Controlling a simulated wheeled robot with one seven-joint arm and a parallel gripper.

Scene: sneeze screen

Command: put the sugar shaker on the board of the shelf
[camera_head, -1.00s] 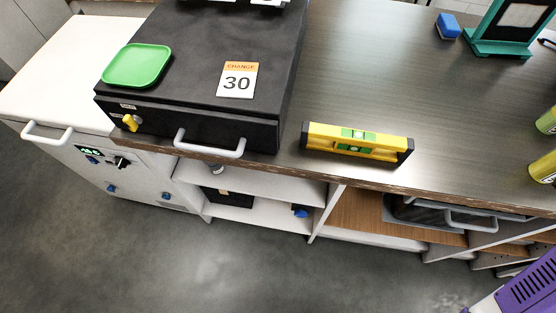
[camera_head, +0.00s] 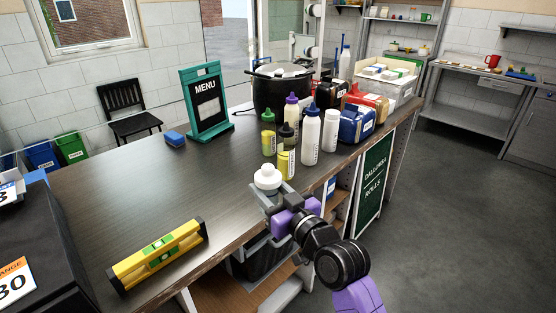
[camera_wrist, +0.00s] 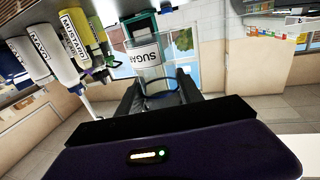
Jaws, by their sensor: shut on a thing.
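The sugar shaker shows in the head view as a white domed top (camera_head: 267,178) above my gripper, near the counter's front edge. In the wrist view the sugar shaker (camera_wrist: 147,58) is a clear container with a white "SUGAR" label, between the fingers. My gripper (camera_head: 275,197) is shut on it; the fingers also show in the wrist view (camera_wrist: 157,98). The shaker's lower part is hidden in the head view. Under the counter is open shelving with a brown board (camera_head: 225,291), partly hidden by a dark bin. I cannot tell which board the task means.
Several bottles, including a white one (camera_head: 311,135), stand on the counter just beyond my gripper. A yellow level (camera_head: 157,256) lies near the front edge. The menu stand (camera_head: 207,103) and blue block (camera_head: 175,139) are farther back. The counter's middle is clear.

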